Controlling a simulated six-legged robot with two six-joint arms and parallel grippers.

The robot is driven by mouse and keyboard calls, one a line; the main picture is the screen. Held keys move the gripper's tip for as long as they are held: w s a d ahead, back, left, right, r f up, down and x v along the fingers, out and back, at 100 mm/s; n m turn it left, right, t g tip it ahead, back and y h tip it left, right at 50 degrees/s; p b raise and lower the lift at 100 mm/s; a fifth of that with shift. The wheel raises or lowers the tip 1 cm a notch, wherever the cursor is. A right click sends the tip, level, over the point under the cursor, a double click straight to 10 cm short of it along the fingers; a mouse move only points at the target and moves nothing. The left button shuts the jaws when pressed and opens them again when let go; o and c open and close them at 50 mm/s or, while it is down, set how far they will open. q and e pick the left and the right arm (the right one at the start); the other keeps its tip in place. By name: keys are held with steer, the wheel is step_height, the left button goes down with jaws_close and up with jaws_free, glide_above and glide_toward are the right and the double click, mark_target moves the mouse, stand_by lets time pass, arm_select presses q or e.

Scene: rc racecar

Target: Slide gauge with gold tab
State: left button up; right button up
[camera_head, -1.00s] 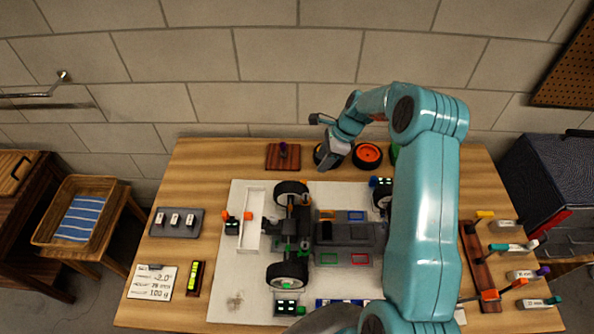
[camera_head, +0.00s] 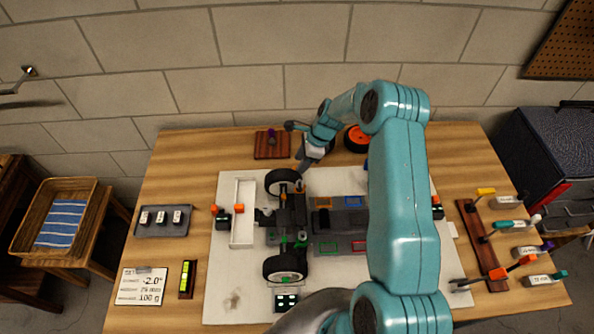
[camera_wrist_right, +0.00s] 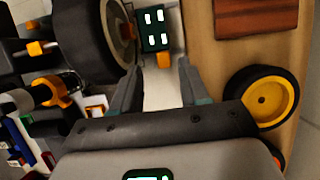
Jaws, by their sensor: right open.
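A small dark gauge (camera_wrist_right: 152,28) with lit white digits shows in the right wrist view, with a gold-orange tab (camera_wrist_right: 163,60) on its near edge. It sits on the white mat, right beside a car wheel (camera_wrist_right: 92,40). My right gripper (camera_wrist_right: 160,75) is open, its two fingers apart with nothing between them; the tab is just ahead of the fingertips. In the head view my right gripper (camera_head: 303,165) is near the racecar's upper-left wheel (camera_head: 281,182), and I cannot make out this gauge there. My left gripper is not in view.
The racecar chassis (camera_head: 345,222) fills the mat's middle. A similar gauge (camera_head: 286,301) stands below it. A yellow-hubbed wheel (camera_wrist_right: 266,98) lies close to the right finger, and a brown wooden block (camera_head: 271,144) lies behind. A tool rack (camera_head: 482,240) stands at right.

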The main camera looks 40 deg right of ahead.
steer(key=x, duration=0.2)
steer(key=b+x, duration=0.1)
steer(key=shift+w+d+f, duration=0.25)
steer(key=shift+f, duration=0.05)
steer(key=shift+s+a+r, duration=0.15)
steer(key=shift+a+r, duration=0.05)
steer(key=shift+a, duration=0.05)
steer(key=shift+d+f, duration=0.15)
jaws_close()
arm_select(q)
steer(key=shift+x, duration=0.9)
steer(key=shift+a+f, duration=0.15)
arm_select(e)
steer(key=shift+s+a+b, duration=0.15)
steer(key=shift+a+b, duration=0.1)
steer(key=shift+b, duration=0.1)
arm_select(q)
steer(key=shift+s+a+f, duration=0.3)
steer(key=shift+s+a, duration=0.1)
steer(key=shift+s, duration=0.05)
arm_select(e)
steer(key=shift+s+a, duration=0.25)
